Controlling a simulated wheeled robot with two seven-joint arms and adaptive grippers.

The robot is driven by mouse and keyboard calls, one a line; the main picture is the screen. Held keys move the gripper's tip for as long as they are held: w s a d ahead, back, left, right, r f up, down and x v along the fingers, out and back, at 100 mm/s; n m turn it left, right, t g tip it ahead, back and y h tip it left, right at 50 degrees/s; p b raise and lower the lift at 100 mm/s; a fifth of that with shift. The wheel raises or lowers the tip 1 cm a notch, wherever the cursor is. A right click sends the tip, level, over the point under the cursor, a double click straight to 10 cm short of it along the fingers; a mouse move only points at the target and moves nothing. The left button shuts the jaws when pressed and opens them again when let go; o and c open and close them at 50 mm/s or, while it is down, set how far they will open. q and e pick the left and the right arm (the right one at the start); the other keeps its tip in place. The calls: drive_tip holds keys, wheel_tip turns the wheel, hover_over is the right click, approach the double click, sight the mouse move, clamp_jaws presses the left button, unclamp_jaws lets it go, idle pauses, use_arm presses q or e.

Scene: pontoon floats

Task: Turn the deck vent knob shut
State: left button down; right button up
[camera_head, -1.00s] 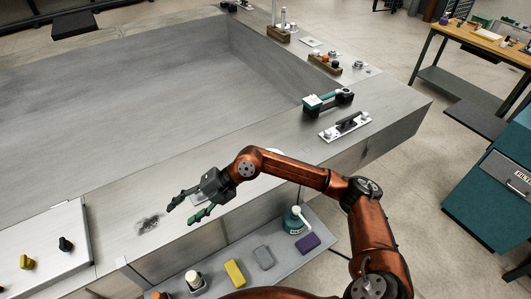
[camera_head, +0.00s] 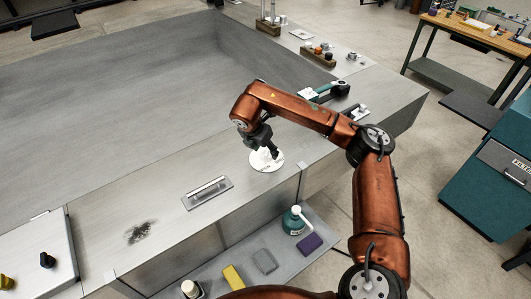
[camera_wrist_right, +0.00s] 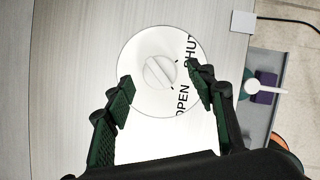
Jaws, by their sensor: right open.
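The deck vent is a white round plate (camera_head: 266,160) on the grey deck, partly hidden by my right gripper in the head view. The right wrist view shows its round knob (camera_wrist_right: 159,72) with a raised bar across it, lying diagonally. The words SHUT and OPEN are printed on the plate's right side, SHUT above OPEN. My right gripper (camera_head: 272,153) points down over the plate. In the right wrist view its open fingers (camera_wrist_right: 162,82) lie to either side below the knob, with nothing between them. I cannot tell its height above the plate. My left gripper is not in view.
A recessed handle (camera_head: 207,192) and a dark stain (camera_head: 138,232) lie left of the vent. A lower shelf in front holds a teal bottle (camera_head: 293,221), a purple block (camera_head: 310,242) and a yellow block (camera_head: 233,276). A cleat and other fittings stand on the deck behind my arm.

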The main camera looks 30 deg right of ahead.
drive_tip(key=shift+x, duration=1.35)
drive_tip(key=shift+c, duration=0.5)
drive_tip(key=c, duration=1.1)
